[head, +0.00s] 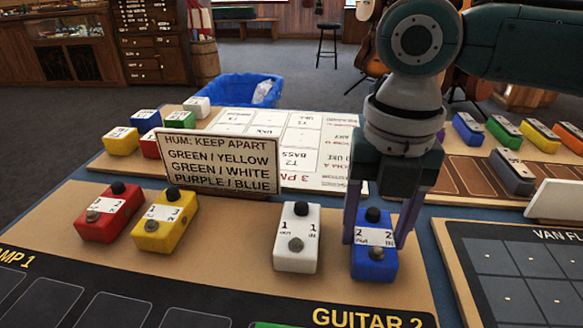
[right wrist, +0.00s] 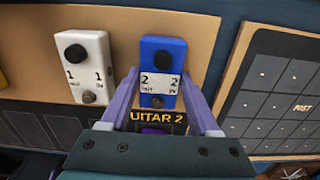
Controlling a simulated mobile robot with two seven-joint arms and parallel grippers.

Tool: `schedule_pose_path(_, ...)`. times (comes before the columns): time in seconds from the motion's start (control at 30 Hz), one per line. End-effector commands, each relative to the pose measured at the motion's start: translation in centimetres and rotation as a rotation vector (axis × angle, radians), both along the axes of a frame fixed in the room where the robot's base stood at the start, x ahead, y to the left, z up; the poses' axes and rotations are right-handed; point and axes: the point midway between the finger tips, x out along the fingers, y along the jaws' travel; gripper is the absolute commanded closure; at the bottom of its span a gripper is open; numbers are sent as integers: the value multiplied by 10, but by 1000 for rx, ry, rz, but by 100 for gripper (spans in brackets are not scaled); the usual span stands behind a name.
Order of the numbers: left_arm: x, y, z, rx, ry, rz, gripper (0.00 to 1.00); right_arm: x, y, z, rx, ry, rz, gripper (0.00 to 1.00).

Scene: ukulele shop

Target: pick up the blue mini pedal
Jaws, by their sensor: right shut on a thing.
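The blue mini pedal (head: 374,258) stands on the tan board in front of me, with a black knob, a grey footswitch and a white label marked 2. My right gripper (head: 378,238) reaches down from above with one purple finger on each side of it, shut on it. In the right wrist view the blue pedal (right wrist: 161,72) sits between the two fingers (right wrist: 160,95). The pedal appears to rest on the board still; I cannot tell any gap under it. My left gripper is in neither view.
A white pedal (head: 297,238) stands close to the left of the blue one. Yellow (head: 165,222) and red (head: 109,214) pedals stand farther left. A sign (head: 222,162) stands behind them. A dark grid board (head: 520,270) lies to the right. Several more pedals and a blue bin (head: 236,88) are behind.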

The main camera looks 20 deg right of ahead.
Motion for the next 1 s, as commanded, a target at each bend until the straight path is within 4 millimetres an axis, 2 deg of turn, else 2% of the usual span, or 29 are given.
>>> schedule_pose_path(0.07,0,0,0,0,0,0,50,0,0,0,0,0,0,58)
schedule_pose_path(0.43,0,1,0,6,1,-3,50,0,0,0,0,0,0,99)
schedule_pose_path(0.77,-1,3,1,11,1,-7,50,1,0,4,0,-1,0,100)
schedule_pose_path(0.87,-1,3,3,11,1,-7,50,1,0,12,0,-2,0,100)
schedule_pose_path(1.0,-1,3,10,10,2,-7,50,1,0,34,0,-4,1,100)
